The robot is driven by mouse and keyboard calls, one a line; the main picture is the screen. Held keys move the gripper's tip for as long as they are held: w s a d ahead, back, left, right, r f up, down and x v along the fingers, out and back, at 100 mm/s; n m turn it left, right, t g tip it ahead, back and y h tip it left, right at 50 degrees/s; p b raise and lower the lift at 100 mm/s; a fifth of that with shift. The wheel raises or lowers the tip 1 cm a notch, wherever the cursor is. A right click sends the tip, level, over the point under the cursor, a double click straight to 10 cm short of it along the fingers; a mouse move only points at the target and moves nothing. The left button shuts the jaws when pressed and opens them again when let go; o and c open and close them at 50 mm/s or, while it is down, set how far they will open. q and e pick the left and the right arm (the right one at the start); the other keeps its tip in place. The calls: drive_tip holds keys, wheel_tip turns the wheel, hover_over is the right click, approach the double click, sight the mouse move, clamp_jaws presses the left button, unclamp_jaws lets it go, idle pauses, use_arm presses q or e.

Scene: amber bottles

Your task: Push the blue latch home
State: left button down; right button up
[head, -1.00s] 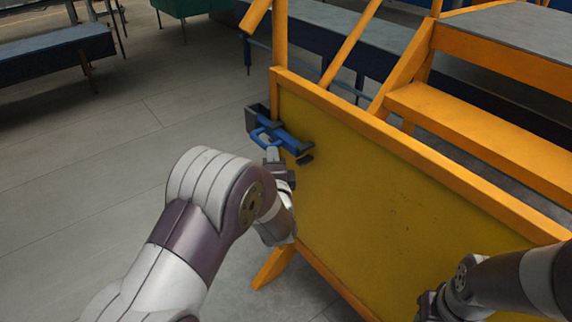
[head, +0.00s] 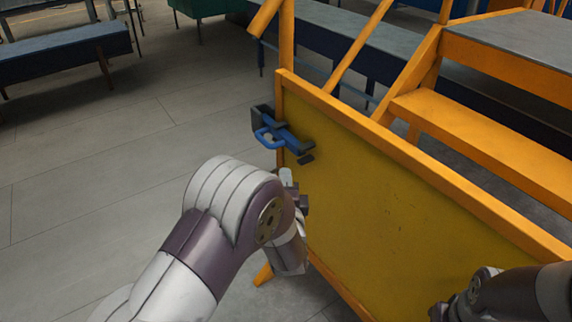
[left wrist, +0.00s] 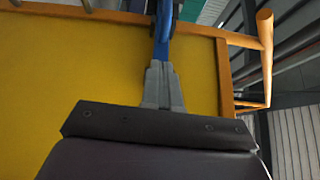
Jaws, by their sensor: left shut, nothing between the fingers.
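The blue latch (head: 268,137) is mounted at the upper left edge of the yellow panel (head: 390,205). Its bar runs between a dark block (head: 262,115) at the panel's left edge and a dark bracket on the panel face. A blue handle loop sticks out in front. My left gripper (head: 287,177) is shut and empty, below the latch and apart from it in the head view. In the left wrist view the closed fingers (left wrist: 162,82) point at the blue latch (left wrist: 164,40), whose lower part they hide. My right gripper (head: 440,311) shows only partly at the lower right.
The yellow panel has an orange frame (head: 330,108) and belongs to orange steps (head: 480,130) on the right. A dark bench (head: 65,50) stands far left. Open grey floor lies left of the panel.

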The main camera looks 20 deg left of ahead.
use_arm(q)
drive_tip(key=v, duration=0.4)
drive_tip(key=shift+s+d+r, duration=0.15)
drive_tip(key=shift+s+d, duration=0.15)
